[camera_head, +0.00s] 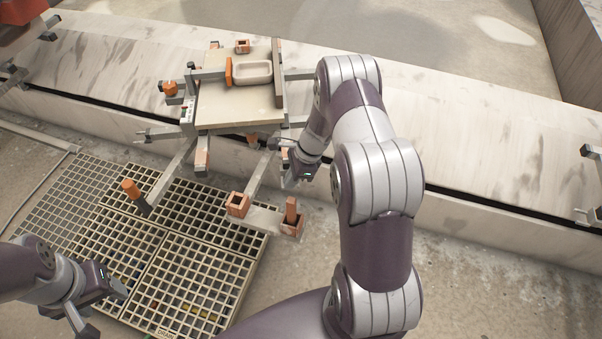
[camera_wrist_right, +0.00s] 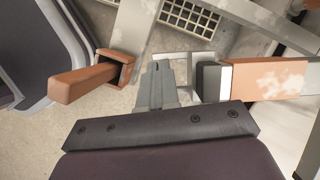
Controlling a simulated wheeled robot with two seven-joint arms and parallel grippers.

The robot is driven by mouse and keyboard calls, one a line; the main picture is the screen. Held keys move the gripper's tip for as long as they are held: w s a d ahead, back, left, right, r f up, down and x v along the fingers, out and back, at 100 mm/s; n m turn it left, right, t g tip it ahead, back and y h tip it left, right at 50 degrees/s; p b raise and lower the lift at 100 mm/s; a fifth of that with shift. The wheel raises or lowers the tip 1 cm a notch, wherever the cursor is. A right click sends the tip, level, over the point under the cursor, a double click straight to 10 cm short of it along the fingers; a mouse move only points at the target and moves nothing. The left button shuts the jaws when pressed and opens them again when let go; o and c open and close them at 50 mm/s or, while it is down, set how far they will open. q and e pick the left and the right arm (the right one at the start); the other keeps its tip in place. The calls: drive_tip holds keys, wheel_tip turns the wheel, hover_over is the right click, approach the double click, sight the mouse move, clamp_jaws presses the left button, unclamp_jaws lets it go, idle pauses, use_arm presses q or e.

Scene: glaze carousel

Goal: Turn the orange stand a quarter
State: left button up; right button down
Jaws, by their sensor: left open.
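The stand with orange parts (camera_head: 240,108) is at the upper middle of the head view. It has a flat cream top, and grey arms reach out around it, some with orange ends. A pale tray (camera_head: 252,72) and an upright orange block (camera_head: 228,72) are on top. My right gripper (camera_head: 292,182) is beside the stand's near right side, pointing down. In the right wrist view, its grey fingers (camera_wrist_right: 157,86) look closed together with nothing between them. A dark-and-white-ended orange bar (camera_wrist_right: 265,78) lies just right of them. My left gripper (camera_head: 103,306) is open and empty at lower left.
An orange handle (camera_head: 131,189) stands up on a grey arm over the drain grating (camera_head: 190,280). Two orange sockets (camera_head: 238,204) sit on a pale bar near the right gripper; one holds a peg (camera_head: 291,210). A marble ledge (camera_head: 480,150) runs behind.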

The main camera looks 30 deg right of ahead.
drive_tip(key=w+a+m+t, duration=0.1)
drive_tip(key=w+a+m, duration=0.1)
drive_tip(key=a, duration=0.5)
drive_tip(key=w+a+m+h+p, duration=0.1)
drive_tip(key=w+a+m, duration=0.1)
drive_tip(key=a, duration=0.5)
drive_tip(key=shift+w+a+m+t, duration=0.3)
drive_tip(key=shift+m+t, duration=0.1)
drive_tip(key=shift+m, duration=0.5)
